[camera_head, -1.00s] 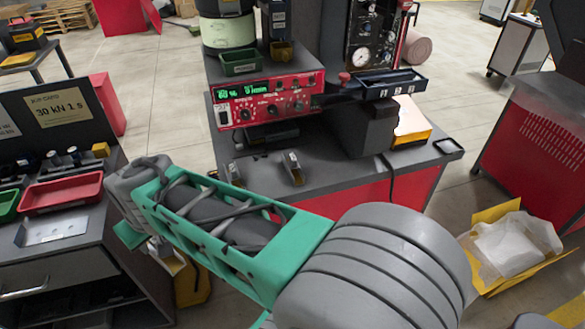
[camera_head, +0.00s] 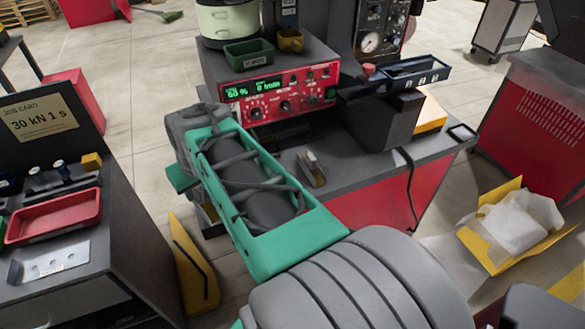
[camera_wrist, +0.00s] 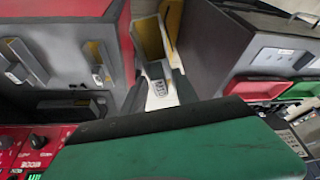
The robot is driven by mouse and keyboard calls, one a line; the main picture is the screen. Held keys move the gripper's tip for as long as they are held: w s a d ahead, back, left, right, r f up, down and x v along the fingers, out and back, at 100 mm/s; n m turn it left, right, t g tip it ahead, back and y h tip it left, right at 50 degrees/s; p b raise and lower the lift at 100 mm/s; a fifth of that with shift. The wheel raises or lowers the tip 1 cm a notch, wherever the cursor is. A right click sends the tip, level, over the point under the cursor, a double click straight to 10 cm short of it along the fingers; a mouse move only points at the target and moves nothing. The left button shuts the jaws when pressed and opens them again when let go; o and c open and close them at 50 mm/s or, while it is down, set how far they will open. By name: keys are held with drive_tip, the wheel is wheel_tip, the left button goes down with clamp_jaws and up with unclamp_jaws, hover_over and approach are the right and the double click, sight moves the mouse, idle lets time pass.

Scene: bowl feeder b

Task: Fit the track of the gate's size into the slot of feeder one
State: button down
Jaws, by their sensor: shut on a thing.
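My gripper (camera_wrist: 160,90) shows in the wrist view, shut on a track (camera_wrist: 149,40) that is yellowish inside with grey walls. The held track hangs over the gap between two benches, apart from both. In the head view my forearm hides most of the gripper. A small loose track (camera_head: 311,167) lies on the feeder bench; two small tracks (camera_wrist: 25,62) (camera_wrist: 100,62) show there in the wrist view. The feeder bowl (camera_head: 225,20) stands at the back with a red control box (camera_head: 280,95) in front. I cannot tell which slot is feeder one's, nor the gate's size.
A job card stand (camera_head: 38,118) and a red tray (camera_head: 55,217) are on the left bench. A blue-black tray marked 1 2 3 (camera_head: 415,72) juts out at the right. An open yellow box (camera_head: 510,222) lies on the floor. Floor shows between the benches.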

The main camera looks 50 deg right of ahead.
drive_tip(key=s+d+r+m+h, duration=0.15)
drive_tip(key=s+d+m, duration=0.25)
drive_tip(key=s+d, duration=0.75)
drive_tip(key=shift+g, duration=0.3)
drive_tip(key=w+d+f, duration=0.2)
drive_tip(key=d+f, duration=0.2)
drive_tip(key=w+d+f+p, duration=0.1)
drive_tip(key=w+d+f, duration=0.1)
drive_tip(key=d+f, duration=0.2)
drive_tip(key=w+d+f+p, duration=0.1)
drive_tip(key=w+d+f, duration=0.1)
drive_tip(key=d+f, duration=0.2)
drive_tip(key=shift+w+d+f, duration=0.1)
drive_tip(key=shift+d+f, duration=0.05)
drive_tip(key=shift+d, duration=0.4)
drive_tip(key=shift+w+d+f, duration=0.1)
drive_tip(key=shift+d+f, duration=0.05)
drive_tip(key=shift+d, duration=0.4)
drive_tip(key=shift+f, duration=0.1)
drive_tip(key=shift+f, duration=0.15)
drive_tip(key=c, duration=0.9)
unclamp_jaws()
